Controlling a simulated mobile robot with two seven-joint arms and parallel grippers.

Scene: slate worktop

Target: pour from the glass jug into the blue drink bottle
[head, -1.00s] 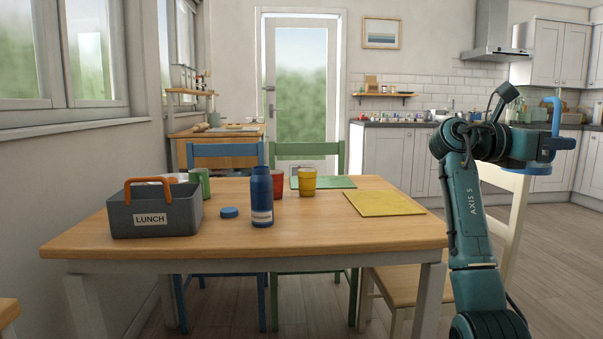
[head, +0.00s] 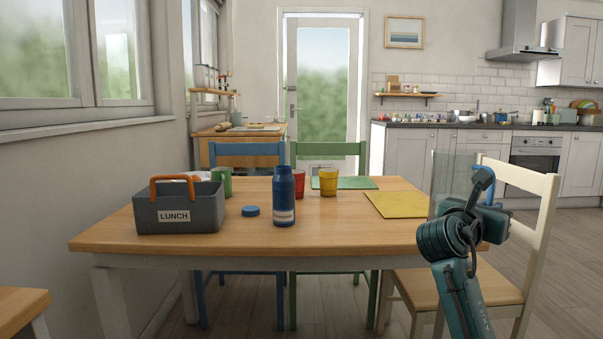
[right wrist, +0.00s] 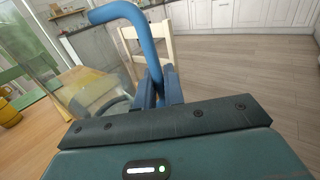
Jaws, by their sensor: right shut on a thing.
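The blue drink bottle (head: 284,200) stands upright near the front middle of the wooden table. A round blue lid (head: 250,211) lies on the table to its left. The glass jug (head: 452,178) is clear and hard to make out, held at the table's right end, well to the right of the bottle. Its blue handle (right wrist: 148,40) shows in the right wrist view, with the clear body (right wrist: 60,85) to its left. My right gripper (right wrist: 162,88) is shut on the handle. Any contents of the jug cannot be made out. My left gripper is not in view.
A grey lunch caddy (head: 200,212) stands on the table's left. Red (head: 299,184) and yellow (head: 328,183) cups and a green cup (head: 225,181) stand behind. Yellow (head: 395,206) and green (head: 345,183) mats lie right of the bottle. A cream chair (head: 540,215) stands at the right.

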